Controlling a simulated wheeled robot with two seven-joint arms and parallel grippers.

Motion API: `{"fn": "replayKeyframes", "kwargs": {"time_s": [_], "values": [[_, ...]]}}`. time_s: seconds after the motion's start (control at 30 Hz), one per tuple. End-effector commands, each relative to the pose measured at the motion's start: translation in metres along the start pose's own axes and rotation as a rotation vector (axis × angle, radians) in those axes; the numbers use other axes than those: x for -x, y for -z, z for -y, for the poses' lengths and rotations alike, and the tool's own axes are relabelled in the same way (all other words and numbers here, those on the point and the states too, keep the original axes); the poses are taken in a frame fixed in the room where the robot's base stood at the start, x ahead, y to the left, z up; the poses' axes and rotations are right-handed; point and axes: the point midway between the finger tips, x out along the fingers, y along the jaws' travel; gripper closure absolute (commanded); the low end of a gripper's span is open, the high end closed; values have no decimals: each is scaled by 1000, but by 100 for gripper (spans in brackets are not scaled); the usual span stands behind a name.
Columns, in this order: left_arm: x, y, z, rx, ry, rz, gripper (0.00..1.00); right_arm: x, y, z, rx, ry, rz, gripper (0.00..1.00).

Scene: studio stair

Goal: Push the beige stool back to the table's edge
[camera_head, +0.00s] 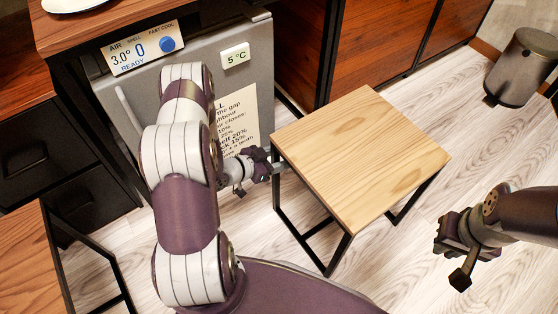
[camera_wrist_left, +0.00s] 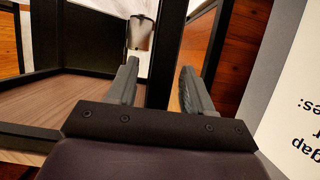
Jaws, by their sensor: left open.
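The beige stool (camera_head: 360,150) has a square light wood seat on a black metal frame and stands upright on the floor, in the middle right of the head view. My left gripper (camera_head: 280,167) is at the seat's left side, just below its edge. In the left wrist view its fingers (camera_wrist_left: 157,85) are open, with a black bar of a frame (camera_wrist_left: 166,50) showing between them; I cannot tell if they touch it. My right gripper (camera_head: 447,238) hangs clear of the stool at the right; its finger gap is unclear. A wood-topped, black-framed piece (camera_head: 28,260), possibly the table, is cut off at lower left.
A grey appliance (camera_head: 262,60) with a display panel (camera_head: 143,48) and a paper notice (camera_head: 236,125) stands under a wooden counter (camera_head: 120,18), left of the stool. A grey bin (camera_head: 522,68) stands far right. Pale floor (camera_head: 420,270) is free right of the stool.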

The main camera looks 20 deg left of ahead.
Motion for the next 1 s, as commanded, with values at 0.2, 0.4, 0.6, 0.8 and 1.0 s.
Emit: {"fn": "replayKeyframes", "kwargs": {"time_s": [0.2,0.4,0.6,0.8,1.0], "values": [[-5,0,0,1,0,0,49,-2,0,0,0,0,0,87],[-5,0,0,1,1,0,62,-2,0,0,0,0,0,87],[-5,0,0,1,1,0,100,-2,0,0,0,0,0,87],[-5,0,0,1,1,0,100,-2,0,0,0,0,0,87],[-5,0,0,1,0,1,100,-2,0,0,0,0,0,87]]}}
